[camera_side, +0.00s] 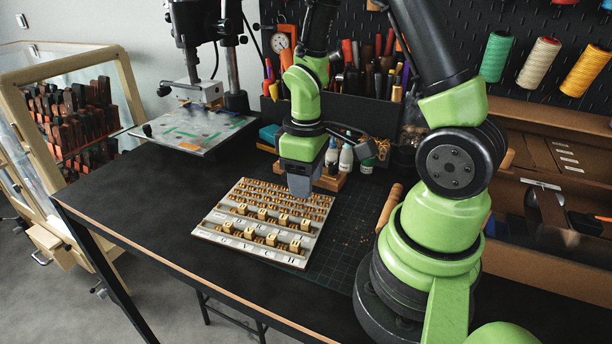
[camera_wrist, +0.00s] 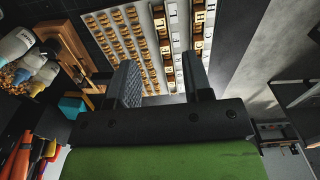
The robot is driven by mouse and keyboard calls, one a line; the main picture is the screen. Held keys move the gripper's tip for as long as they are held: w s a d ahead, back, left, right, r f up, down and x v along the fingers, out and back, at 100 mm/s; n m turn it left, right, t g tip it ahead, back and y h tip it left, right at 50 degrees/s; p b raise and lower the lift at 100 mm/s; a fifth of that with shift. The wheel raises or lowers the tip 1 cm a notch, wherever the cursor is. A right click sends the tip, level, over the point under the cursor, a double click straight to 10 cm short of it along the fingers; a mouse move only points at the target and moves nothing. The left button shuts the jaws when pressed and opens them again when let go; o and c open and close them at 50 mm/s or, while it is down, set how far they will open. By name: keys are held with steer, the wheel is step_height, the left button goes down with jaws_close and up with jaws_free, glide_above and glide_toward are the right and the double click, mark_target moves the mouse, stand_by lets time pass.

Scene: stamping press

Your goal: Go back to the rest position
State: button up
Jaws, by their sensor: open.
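My gripper (camera_side: 298,188) hangs pointing down over the back right part of the letter tray (camera_side: 222,238) in the side view. In the wrist view my gripper (camera_wrist: 162,84) shows two dark fingers spread apart with nothing between them, so it is open and empty. The tray is pale and holds rows of small brass letter blocks (camera_side: 262,214), with larger lettered ones in the front rows. The tray also shows beyond the fingers in the wrist view (camera_wrist: 180,50). I cannot tell the exact height of the fingertips above the tray.
The stamping press (camera_side: 196,90) with its flat plate (camera_side: 190,128) stands at the back left. Small bottles (camera_side: 345,158) in a wooden holder and a tool rack (camera_side: 360,110) stand behind my gripper. A wooden-handled tool (camera_side: 390,205) lies right of the tray. The table's left front is clear.

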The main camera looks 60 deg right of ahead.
steer(key=s+a+r+m+t+y, duration=0.1)
steer(key=s+a+r+m+t, duration=0.1)
steer(key=r, duration=0.7)
steer(key=s+a+r+m+t+y, duration=0.1)
steer(key=s+a+r+m+t, duration=0.2)
steer(key=r, duration=0.7)
steer(key=shift+s+a+r+t, duration=0.3)
steer(key=shift+s+a+t, duration=0.75)
steer(key=shift+a, duration=1.15)
steer(key=shift+w, duration=0.1)
